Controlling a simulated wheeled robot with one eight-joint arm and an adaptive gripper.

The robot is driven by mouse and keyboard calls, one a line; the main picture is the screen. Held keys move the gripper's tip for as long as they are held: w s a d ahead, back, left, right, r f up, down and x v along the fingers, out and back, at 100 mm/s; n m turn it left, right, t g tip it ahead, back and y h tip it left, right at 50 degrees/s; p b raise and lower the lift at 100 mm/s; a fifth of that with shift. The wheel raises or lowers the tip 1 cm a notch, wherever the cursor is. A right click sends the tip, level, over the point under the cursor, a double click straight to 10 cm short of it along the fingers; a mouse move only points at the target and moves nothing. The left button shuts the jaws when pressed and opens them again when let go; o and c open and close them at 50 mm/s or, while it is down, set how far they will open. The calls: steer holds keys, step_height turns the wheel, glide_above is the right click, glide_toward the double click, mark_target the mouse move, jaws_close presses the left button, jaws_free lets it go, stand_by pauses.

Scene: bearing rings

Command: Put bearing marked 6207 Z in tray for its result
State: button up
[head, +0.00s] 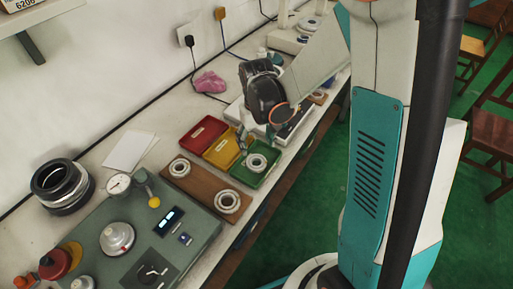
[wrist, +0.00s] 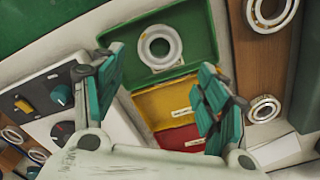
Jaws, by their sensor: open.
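A pale bearing ring (head: 256,163) lies in the green tray (head: 270,176); it also shows in the wrist view (wrist: 160,47), inside the green tray (wrist: 205,25). No marking can be read on it. The yellow tray (head: 223,150) and red tray (head: 202,136) stand beside the green one. Two more rings, a smaller one (head: 180,168) and a larger one (head: 227,201), lie on a brown board (head: 203,185). My gripper (head: 257,137) is open and empty above the trays. In the wrist view its fingers (wrist: 162,66) are spread apart, with the ring beyond them.
A grey-green test unit (head: 190,235) with a dial gauge (head: 119,184) and lit display stands at the front. Black rings (head: 62,186) are stacked by the wall. White paper (head: 130,150) and a pink cloth (head: 209,82) lie on the bench. A device with knobs (wrist: 65,100) stands beside the trays.

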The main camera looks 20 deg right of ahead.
steer(key=s+r+t, duration=0.3)
steer(key=s+r, duration=0.4)
steer(key=r, duration=0.3)
steer(key=s+r+t, duration=0.4)
steer(key=s+r, duration=0.4)
steer(key=r, duration=0.2)
stand_by(0.9)
